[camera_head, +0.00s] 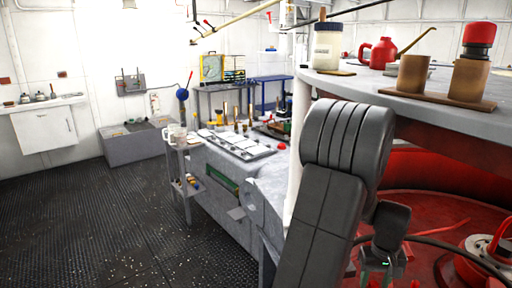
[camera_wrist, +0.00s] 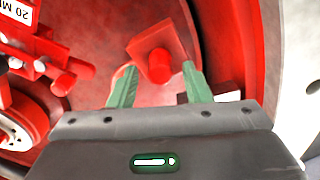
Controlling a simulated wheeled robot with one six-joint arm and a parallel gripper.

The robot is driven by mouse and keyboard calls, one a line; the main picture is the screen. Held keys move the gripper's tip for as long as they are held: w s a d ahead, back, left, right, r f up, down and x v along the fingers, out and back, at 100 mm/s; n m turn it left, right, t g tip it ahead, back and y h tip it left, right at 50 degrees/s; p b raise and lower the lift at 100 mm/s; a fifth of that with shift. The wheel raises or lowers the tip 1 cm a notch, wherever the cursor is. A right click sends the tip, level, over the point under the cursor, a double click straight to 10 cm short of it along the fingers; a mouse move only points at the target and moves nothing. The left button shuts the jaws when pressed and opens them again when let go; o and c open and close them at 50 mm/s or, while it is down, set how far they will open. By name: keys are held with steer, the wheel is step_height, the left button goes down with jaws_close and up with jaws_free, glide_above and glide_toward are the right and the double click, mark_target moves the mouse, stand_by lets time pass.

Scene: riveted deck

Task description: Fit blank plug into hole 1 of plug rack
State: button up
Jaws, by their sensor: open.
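My gripper (camera_wrist: 160,66) is open in the wrist view, with its two green fingers apart. A red square-ended piece with a short round red peg (camera_wrist: 159,67) shows between and beyond the fingertips; it may be the blank plug, but I cannot tell for sure, nor whether the fingers touch it. At the left of the wrist view is a red fitting (camera_wrist: 45,65) with stubby red cylinders and a white label reading "20 M"; I cannot tell whether it belongs to the plug rack. In the head view my gripper (camera_head: 377,274) hangs low over the red basin. No numbered hole is readable.
A red round basin (camera_head: 430,205) lies below the grey upper deck (camera_head: 400,88). That deck carries a jar (camera_head: 327,48), a red can (camera_head: 378,53) and brown cylinders on a board (camera_head: 440,96). A dark hose (camera_head: 455,240) crosses the basin. Open floor (camera_head: 110,220) lies left.

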mark_target(374, 283)
steer(key=shift+s, duration=0.1)
steer(key=shift+c, duration=0.5)
jaws_close()
steer(key=shift+r+p, duration=1.8)
steer(key=shift+r, duration=0.45)
